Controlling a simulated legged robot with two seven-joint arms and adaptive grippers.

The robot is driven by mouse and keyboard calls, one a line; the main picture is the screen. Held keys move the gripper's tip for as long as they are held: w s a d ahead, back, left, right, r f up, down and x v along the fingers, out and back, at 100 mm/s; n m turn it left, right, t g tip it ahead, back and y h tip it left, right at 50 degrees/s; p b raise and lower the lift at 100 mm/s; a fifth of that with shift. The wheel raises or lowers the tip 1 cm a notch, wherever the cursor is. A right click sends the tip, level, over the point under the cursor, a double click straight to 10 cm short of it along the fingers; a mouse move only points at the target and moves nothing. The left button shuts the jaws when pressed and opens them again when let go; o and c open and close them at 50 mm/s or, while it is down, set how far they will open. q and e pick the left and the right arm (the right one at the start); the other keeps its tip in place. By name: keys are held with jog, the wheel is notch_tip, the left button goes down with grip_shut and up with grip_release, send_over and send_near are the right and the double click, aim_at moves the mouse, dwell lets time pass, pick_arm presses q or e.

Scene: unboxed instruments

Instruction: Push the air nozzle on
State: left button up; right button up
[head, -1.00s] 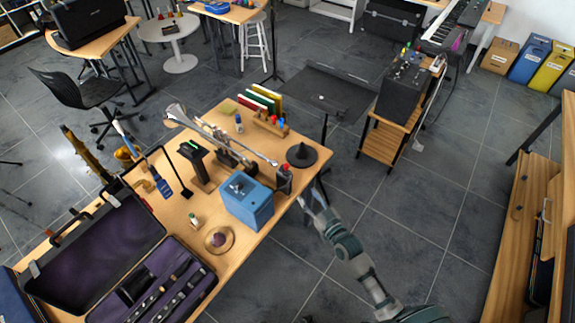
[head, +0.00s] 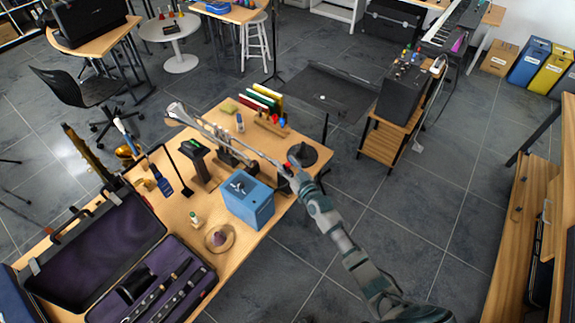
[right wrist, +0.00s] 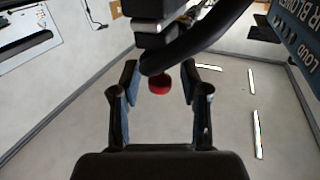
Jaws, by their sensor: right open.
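My left gripper is not in view.
The blue box also shows in the right wrist view (right wrist: 297,32), close on the right. A black cone-shaped base (head: 312,155) stands behind the gripper. An open purple-lined case (head: 100,245) fills the table's front left. Clear floor lies right of the table.

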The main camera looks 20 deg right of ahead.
jog(key=shift+a, duration=0.1)
jog(key=c, duration=0.4)
grip_shut()
jog(key=shift+w+a+b, duration=0.3)
jog(key=shift+w+a, duration=0.15)
jog(key=shift+w, duration=0.2)
jog(key=shift+w+a+b, duration=0.25)
jog(key=shift+w+a, duration=0.2)
jog(key=shift+w, duration=0.2)
jog(key=shift+s, duration=0.1)
jog(key=shift+o, duration=2)
grip_release()
jog(key=shift+w, duration=0.2)
jog(key=v, duration=1.2)
